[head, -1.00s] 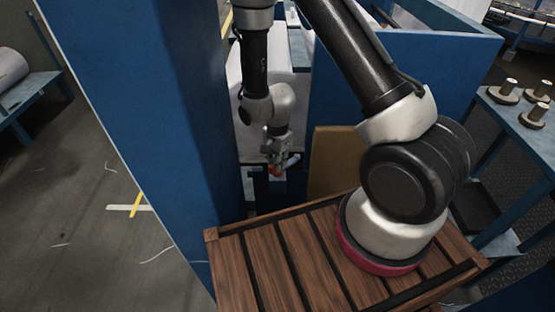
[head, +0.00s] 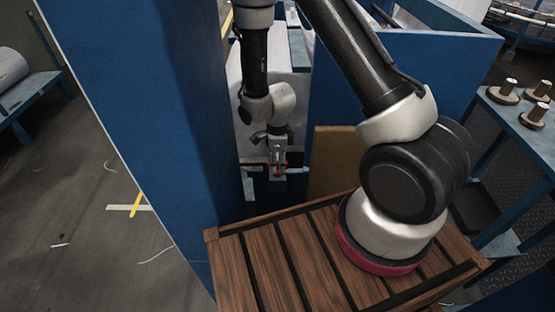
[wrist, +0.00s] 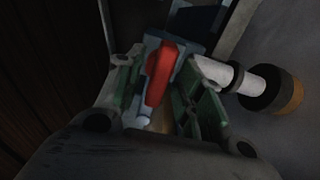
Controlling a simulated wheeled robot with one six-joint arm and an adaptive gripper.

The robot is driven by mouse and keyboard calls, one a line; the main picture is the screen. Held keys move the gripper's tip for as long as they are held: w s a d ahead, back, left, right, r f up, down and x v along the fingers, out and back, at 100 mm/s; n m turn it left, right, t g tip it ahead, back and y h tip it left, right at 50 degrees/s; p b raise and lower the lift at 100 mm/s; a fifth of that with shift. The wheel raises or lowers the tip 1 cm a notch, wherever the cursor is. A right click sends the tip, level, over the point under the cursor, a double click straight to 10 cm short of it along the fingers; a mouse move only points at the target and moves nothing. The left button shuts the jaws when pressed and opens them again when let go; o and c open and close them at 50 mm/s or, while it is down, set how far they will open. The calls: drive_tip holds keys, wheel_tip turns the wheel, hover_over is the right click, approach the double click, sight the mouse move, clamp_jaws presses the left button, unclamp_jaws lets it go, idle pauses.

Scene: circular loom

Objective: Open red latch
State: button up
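The red latch (wrist: 160,75) shows in the wrist view as a long red piece on a blue-grey mount. It lies between the two green-sided fingers of my gripper (wrist: 158,100). The fingers stand apart on either side of the latch; I cannot tell if they touch it. In the head view my gripper (head: 278,168) points down in the gap between the blue panels. A small bit of the red latch (head: 277,170) shows there, partly hidden by the gripper.
A tall blue panel (head: 150,100) stands left of the gap and another blue wall (head: 420,70) right of it. A tan board (head: 335,160) is close to the gripper's right. In the wrist view, a white rod with a dark and brown end (wrist: 270,88) juts out at right.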

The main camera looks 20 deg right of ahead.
wheel_tip(320, 180, up, 7)
drive_tip(key=shift+f, duration=0.1)
idle(0.5)
